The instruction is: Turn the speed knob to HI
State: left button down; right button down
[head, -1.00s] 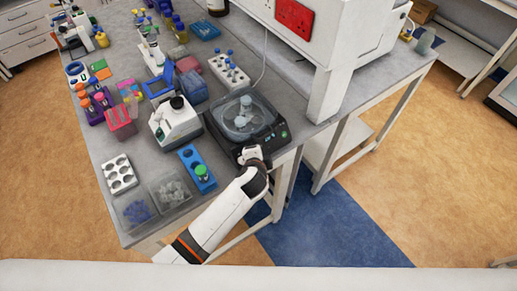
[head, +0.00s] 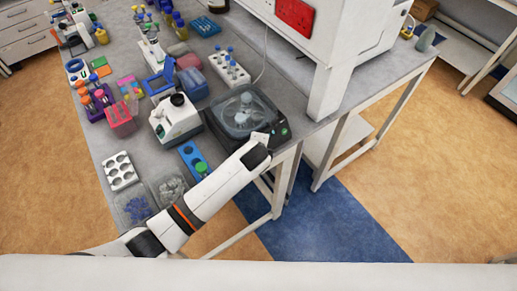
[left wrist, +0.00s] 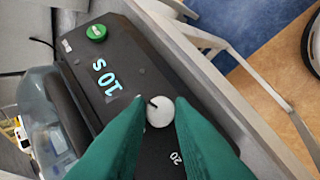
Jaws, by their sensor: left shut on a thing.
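The device (head: 221,128) is a dark box with a clear lid, near the bench's right front edge in the head view. In the left wrist view its black front panel (left wrist: 128,58) has a display reading "10 s", a green button (left wrist: 96,32) and a small "20" mark. The knob (left wrist: 160,112) is round and white, with a black pointer line toward the upper left of the picture. My left gripper (left wrist: 161,104) has its green fingers shut on the knob, one on each side. In the head view my own arm hides the knob and fingers. My right gripper is out of view.
A white microscope-like instrument (head: 175,117) stands left of the device. A blue rack (head: 190,154) and clear bins (head: 134,208) lie near my left arm. A large white cabinet (head: 345,60) stands behind right. Floor is free beyond the bench's front edge.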

pick_arm(q)
jog(key=shift+s+f, duration=0.1)
jog(key=c, duration=1.3)
grip_release()
